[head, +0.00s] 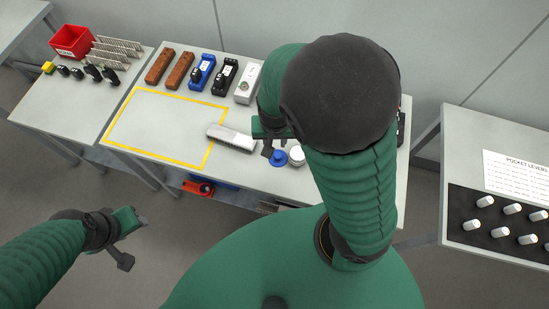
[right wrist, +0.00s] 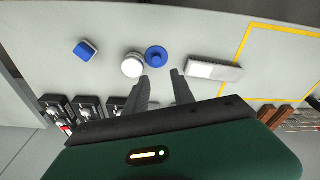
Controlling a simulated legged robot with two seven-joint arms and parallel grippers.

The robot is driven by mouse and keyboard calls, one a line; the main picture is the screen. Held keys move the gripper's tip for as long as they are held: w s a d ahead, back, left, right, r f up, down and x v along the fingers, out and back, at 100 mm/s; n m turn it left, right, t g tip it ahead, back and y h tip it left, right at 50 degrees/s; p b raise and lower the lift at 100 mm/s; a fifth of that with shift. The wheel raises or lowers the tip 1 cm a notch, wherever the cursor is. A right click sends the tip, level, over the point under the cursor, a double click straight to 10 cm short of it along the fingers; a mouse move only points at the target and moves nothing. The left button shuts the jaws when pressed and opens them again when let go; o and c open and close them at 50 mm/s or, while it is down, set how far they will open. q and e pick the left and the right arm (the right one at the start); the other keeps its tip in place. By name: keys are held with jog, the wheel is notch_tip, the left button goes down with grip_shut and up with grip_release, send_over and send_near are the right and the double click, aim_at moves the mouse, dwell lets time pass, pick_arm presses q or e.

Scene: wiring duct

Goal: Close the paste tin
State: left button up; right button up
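A small round white tin (head: 297,156) stands on the middle table, and it also shows in the right wrist view (right wrist: 132,66). A round blue lid-like piece with a raised knob (head: 279,158) lies close beside it, left of it in the head view; in the right wrist view it (right wrist: 156,56) sits to the tin's right. My right gripper (head: 268,140) is over the table near both; in the right wrist view its two fingers (right wrist: 161,84) are apart with nothing between them. My left gripper (head: 133,240) is open and empty, low over the floor at left.
A grey-white block (head: 231,138) lies by the yellow outline (head: 112,124). Several long devices (head: 202,72) line the table's back. A blue block (right wrist: 86,49) sits beyond the tin. A side table (head: 460,232) stands at right.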

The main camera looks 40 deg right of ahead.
jog(key=b, duration=0.6)
send_over(279, 156)
jog(key=f, duration=1.1)
jog(key=shift+s+d+f, duration=0.2)
jog(key=shift+s, duration=0.1)
jog(key=shift+a+f, duration=0.15)
jog(key=shift+a, duration=0.2)
jog(key=shift+a+r, duration=0.25)
jog(key=shift+a, duration=0.4)
jog(key=f+b, duration=0.1)
jog(key=d+f, duration=0.1)
jog(key=f, duration=0.1)
jog(key=d+f+b, duration=0.1)
jog(key=shift+w+f+b, duration=0.25)
jog(key=shift+w+b, duration=0.05)
jog(key=shift+w, duration=0.05)
jog(key=shift+f, duration=0.4)
jog(key=shift+a, duration=0.35)
jog(key=shift+w+a, duration=0.1)
jog(key=shift+a, duration=0.1)
jog(key=shift+d, duration=0.2)
jog(key=c, duration=0.4)
pick_arm(q)
notch_tip(279, 156, down, 9)
jog(key=d, duration=0.2)
pick_arm(e)
jog(key=shift+d, duration=0.15)
grip_shut()
